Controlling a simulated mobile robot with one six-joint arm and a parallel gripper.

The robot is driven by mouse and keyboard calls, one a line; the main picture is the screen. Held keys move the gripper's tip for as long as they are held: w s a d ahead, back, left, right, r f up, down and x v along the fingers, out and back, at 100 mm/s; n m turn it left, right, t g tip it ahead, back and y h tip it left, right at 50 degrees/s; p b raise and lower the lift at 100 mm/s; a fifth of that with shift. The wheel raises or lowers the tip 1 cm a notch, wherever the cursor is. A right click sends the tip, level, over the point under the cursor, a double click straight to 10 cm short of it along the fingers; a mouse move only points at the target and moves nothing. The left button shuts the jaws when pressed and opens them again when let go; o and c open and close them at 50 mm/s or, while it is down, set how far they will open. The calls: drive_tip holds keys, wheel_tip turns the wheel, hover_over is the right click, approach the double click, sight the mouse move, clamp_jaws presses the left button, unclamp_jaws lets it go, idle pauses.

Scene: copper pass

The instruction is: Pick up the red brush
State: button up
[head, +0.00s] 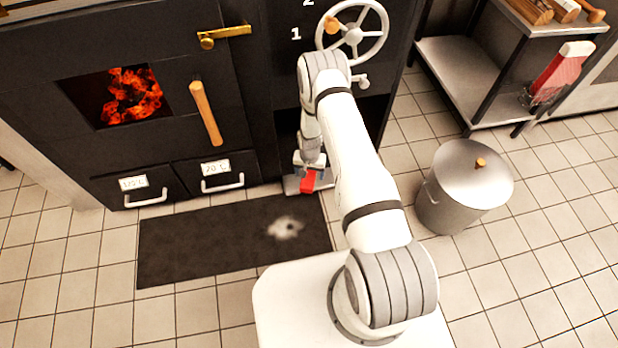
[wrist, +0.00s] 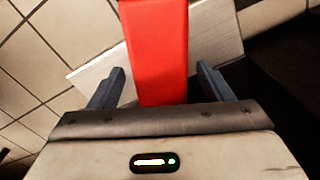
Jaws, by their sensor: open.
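The red brush shows as a flat red handle (wrist: 158,50) in the wrist view and as a small red patch (head: 309,181) low by the stove in the head view. A pale, ribbed flat piece (wrist: 213,35) lies beneath the handle; I cannot tell whether it is part of the brush. My gripper (wrist: 161,70) is open, with one dark finger on each side of the handle. A gap shows on both sides. In the head view my gripper (head: 309,166) points down at the brush and partly hides it.
A black stove (head: 140,105) with glowing coals stands at left, a dark mat (head: 200,245) before it. A handwheel (head: 353,35) is above my wrist. A lidded metal bin (head: 465,185) and a metal shelf (head: 455,75) stand at right. Another red item (head: 560,72) is beside the shelf.

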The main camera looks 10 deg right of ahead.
sight(312, 173)
drive_tip(key=shift+f, duration=0.15)
drive_tip(key=shift+c, duration=0.2)
drive_tip(key=c, duration=1.2)
drive_tip(key=shift+s+d+r+p, duration=0.1)
drive_tip(key=shift+s+r+p, duration=0.05)
drive_tip(key=shift+r+p, duration=0.4)
drive_tip(key=r+p, duration=0.1)
drive_tip(key=r, duration=0.1)
drive_tip(key=r+p, duration=0.1)
drive_tip(key=r, duration=0.3)
drive_tip(key=shift+s+d+r+p, duration=0.15)
drive_tip(key=shift+d+r+p, duration=0.1)
drive_tip(key=shift+p, duration=0.15)
drive_tip(key=s+d+p, duration=0.3)
drive_tip(key=s+d, duration=0.9)
drive_tip(key=d, duration=0.2)
drive_tip(key=shift+d+f, duration=0.3)
drive_tip(key=shift+s, duration=0.1)
